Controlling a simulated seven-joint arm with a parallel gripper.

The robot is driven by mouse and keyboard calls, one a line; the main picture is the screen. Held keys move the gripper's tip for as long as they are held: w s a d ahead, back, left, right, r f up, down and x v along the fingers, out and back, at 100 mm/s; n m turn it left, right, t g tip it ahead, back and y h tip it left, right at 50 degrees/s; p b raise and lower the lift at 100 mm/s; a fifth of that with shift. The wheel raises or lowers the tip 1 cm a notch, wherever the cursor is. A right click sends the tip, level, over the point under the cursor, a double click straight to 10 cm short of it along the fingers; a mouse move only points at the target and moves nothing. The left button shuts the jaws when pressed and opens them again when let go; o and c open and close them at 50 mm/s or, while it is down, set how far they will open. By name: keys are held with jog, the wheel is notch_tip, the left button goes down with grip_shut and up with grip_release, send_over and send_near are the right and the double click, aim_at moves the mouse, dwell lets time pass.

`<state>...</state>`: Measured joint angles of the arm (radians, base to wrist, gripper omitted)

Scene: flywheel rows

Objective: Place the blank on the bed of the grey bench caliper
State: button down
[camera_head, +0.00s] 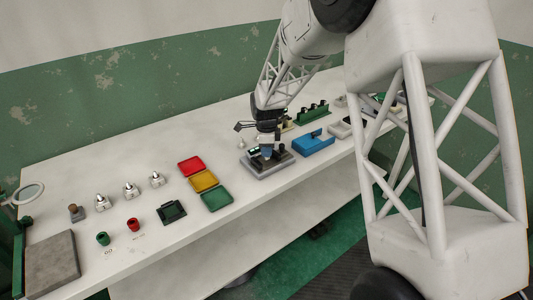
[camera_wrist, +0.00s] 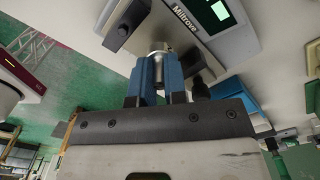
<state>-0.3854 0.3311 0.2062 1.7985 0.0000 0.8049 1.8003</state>
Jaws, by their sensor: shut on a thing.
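The blank (camera_wrist: 158,56) is a small silvery cylinder between the blue fingertips of my gripper (camera_wrist: 159,72) in the wrist view; the gripper is shut on it. The grey bench caliper (camera_wrist: 232,42), with a lit green display and dark jaw blocks, lies right beyond the fingertips. The blank shows between the dark blocks, over the caliper's bed; I cannot tell whether it touches the bed. In the head view my gripper (camera_head: 266,143) is low over the grey caliper (camera_head: 270,168), and the blank is hidden there.
A blue box (camera_head: 314,143) stands close right of the caliper, with a green rack (camera_head: 311,114) behind it. Red (camera_head: 190,165), yellow (camera_head: 203,181) and green (camera_head: 216,200) trays lie to the left. Several metal fittings (camera_head: 130,190) and a red cup (camera_head: 133,225) stand farther left.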

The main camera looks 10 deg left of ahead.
jog(key=shift+f, duration=0.7)
jog(key=shift+f, duration=0.15)
jog(key=c, duration=1.2)
grip_release()
jog(key=shift+o, duration=0.2)
notch_tip(320, 180, up, 12)
jog(key=shift+r, duration=0.15)
